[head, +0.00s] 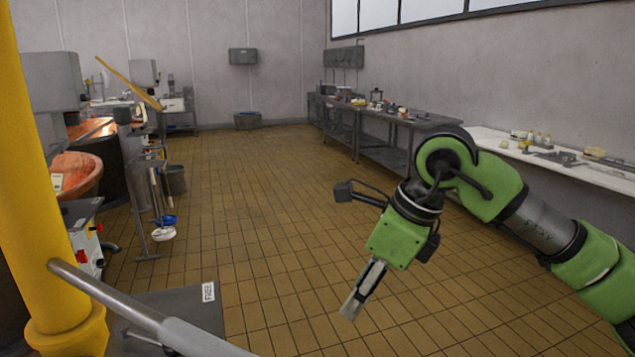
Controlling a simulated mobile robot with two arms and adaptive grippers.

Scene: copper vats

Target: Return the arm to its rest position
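My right arm, green with dark joints, comes in from the right edge and bends at the middle right. Its gripper (352,304) hangs down and to the left over the tiled floor. The fingers are seen nearly edge-on and look close together, so I cannot tell whether they are open or shut. No object shows at the fingertips. My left gripper is not in the head view.
A yellow post (38,190) and a metal rail (130,302) stand close at left. Copper vats (78,172) line the left side. A white counter (545,157) and grey tables (385,150) run along the right wall. The tiled floor (250,200) between is clear.

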